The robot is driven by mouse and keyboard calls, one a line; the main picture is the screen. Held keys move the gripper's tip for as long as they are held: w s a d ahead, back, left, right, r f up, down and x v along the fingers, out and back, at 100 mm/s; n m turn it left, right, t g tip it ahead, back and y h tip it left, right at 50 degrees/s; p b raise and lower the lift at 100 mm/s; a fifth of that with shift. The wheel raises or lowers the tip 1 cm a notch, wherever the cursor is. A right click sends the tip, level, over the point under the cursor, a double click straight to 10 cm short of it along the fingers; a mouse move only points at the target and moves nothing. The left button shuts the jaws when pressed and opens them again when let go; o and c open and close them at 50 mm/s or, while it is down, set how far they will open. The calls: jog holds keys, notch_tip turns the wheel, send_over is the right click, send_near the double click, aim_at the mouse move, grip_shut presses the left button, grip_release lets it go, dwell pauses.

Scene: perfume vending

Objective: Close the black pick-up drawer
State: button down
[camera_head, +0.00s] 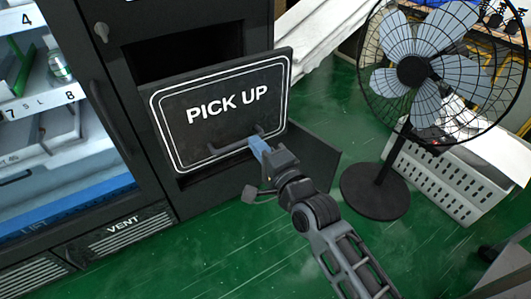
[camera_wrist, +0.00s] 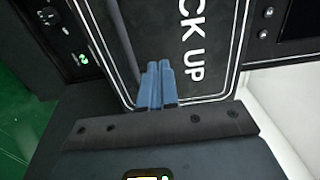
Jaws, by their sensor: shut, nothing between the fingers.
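The black pick-up drawer (camera_head: 225,105) has a white-outlined front with "PICK UP" on it. It stands out from the machine's front, with a dark opening (camera_head: 190,55) above and behind it. Its dark handle (camera_head: 225,147) runs along the lower part of the front. In the wrist view the drawer front (camera_wrist: 215,25) appears turned on its side, with the handle (camera_wrist: 122,40) as a bar at the upper left. My gripper (camera_head: 258,145) is at the handle's right end, its blue fingers (camera_wrist: 157,85) together and empty beside the bar. I cannot tell whether they touch the front.
The black vending machine has a glass display (camera_head: 55,130) on the left and a vent (camera_head: 125,232) low down. A standing fan (camera_head: 412,70) and a white perforated crate (camera_head: 440,185) are on the right. Green floor (camera_head: 240,245) is clear in front.

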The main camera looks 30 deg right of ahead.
aim_at(236, 120)
jog(key=w, duration=0.8)
jog(key=shift+w, duration=0.2)
